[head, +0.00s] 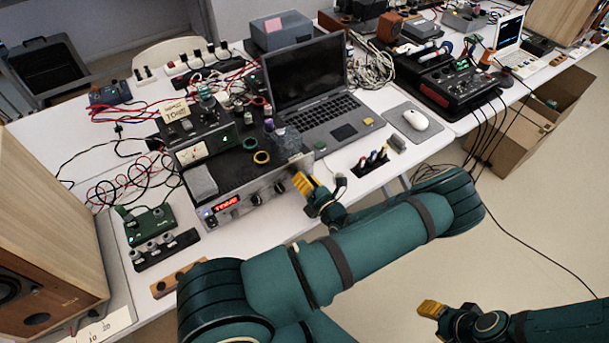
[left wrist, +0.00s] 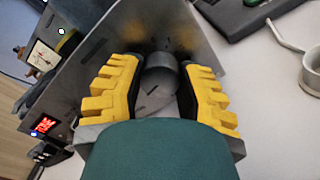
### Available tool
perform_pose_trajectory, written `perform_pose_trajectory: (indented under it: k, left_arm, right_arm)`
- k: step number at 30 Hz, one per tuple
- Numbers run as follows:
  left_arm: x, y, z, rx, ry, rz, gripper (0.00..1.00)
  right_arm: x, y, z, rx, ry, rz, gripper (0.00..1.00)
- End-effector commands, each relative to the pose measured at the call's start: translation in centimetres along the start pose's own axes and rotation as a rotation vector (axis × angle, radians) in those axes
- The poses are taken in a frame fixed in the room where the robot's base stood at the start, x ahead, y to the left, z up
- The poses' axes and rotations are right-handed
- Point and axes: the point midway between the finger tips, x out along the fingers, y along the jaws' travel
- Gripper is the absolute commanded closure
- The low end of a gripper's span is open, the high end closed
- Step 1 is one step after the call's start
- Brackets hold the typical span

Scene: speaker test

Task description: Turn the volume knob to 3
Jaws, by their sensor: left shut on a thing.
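The amplifier has a silver front panel (head: 240,206) with a red lit display (head: 226,205) at its left end. Two dark knobs show in the head view, one near the middle (head: 255,199) and one further right (head: 279,188). My left gripper (head: 303,184) is at the panel's right end. In the left wrist view its yellow fingers (left wrist: 160,92) stand on either side of a round dark knob (left wrist: 161,72), shut on it. The knob's setting and any scale numbers cannot be read. My right gripper (head: 432,308) is low at the right, over the floor, away from the amplifier; its opening is unclear.
A laptop (head: 310,90) stands behind the amplifier, with a mouse (head: 415,120) to its right. Small devices and cables crowd the table's left side. A green box (head: 150,225) and a wooden speaker (head: 40,220) are at the left. The floor in front is clear.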

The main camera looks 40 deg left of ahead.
Motion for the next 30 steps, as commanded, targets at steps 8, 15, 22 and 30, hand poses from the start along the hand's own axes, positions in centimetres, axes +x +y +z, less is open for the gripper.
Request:
perform_pose_trajectory:
  k: [8,15,22,30]
  left_arm:
    - [0.1,0.2,0.3,0.259,-0.004,0.005,1.0]
    - [0.1,0.1,0.2,0.481,-0.005,0.005,1.0]
    - [0.1,0.1,0.2,0.657,-0.004,0.006,1.0]
    - [0.1,0.0,0.2,0.79,-0.003,0.006,1.0]
  right_arm:
    - [-1.2,-0.5,-0.6,0.004,0.012,0.001,0.53]
    - [-1.8,-0.7,-0.9,0.005,0.018,0.002,0.53]
    - [-2.1,-0.8,-1.0,0.006,0.022,0.002,0.53]
    - [-2.2,-0.8,-1.1,0.007,0.024,0.002,0.53]
